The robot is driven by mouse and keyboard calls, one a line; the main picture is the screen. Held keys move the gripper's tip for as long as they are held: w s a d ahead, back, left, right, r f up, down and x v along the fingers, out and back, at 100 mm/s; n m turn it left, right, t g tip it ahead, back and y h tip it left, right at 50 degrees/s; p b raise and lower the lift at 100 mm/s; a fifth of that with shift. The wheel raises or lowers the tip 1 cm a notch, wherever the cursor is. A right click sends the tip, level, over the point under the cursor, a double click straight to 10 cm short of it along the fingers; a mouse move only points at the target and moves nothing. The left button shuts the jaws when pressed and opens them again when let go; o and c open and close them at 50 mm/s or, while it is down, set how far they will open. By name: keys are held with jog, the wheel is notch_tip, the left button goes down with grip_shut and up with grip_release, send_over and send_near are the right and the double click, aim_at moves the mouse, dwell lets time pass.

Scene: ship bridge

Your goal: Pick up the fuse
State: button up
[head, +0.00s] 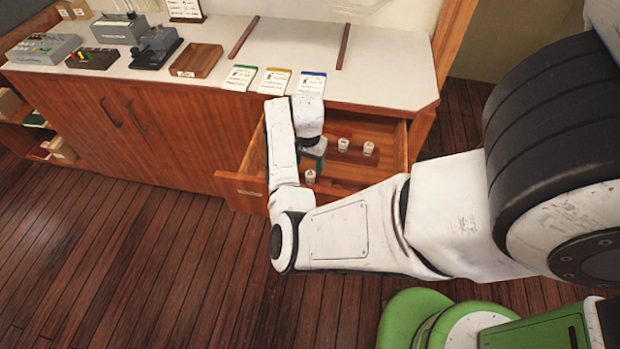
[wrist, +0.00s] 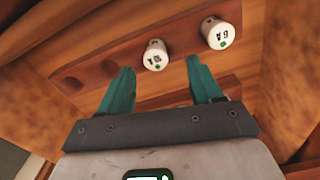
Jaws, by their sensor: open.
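Small white fuses stand in the open drawer (head: 241,184). In the head view one fuse (head: 310,177) is near the drawer front, and two others, a middle fuse (head: 344,145) and a right fuse (head: 368,149), are further back. My gripper (head: 314,160) is over the drawer, partly hidden by my arm. In the wrist view my gripper (wrist: 160,70) is open, with teal fingers apart and nothing held. One fuse with a green dot (wrist: 155,57) shows between and beyond the fingertips. A fuse marked 6A (wrist: 217,34) is to its right.
Drawer walls are close around my gripper. On the counter (head: 385,85) above lie three cards (head: 275,81), a wooden tray (head: 197,61) and control boxes (head: 155,47).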

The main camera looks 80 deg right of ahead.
aim_at(310, 173)
jog(key=f, duration=0.5)
jog(key=shift+s, duration=0.35)
jog(key=shift+d, duration=0.1)
jog(key=c, duration=1.1)
jog(key=shift+r, duration=0.1)
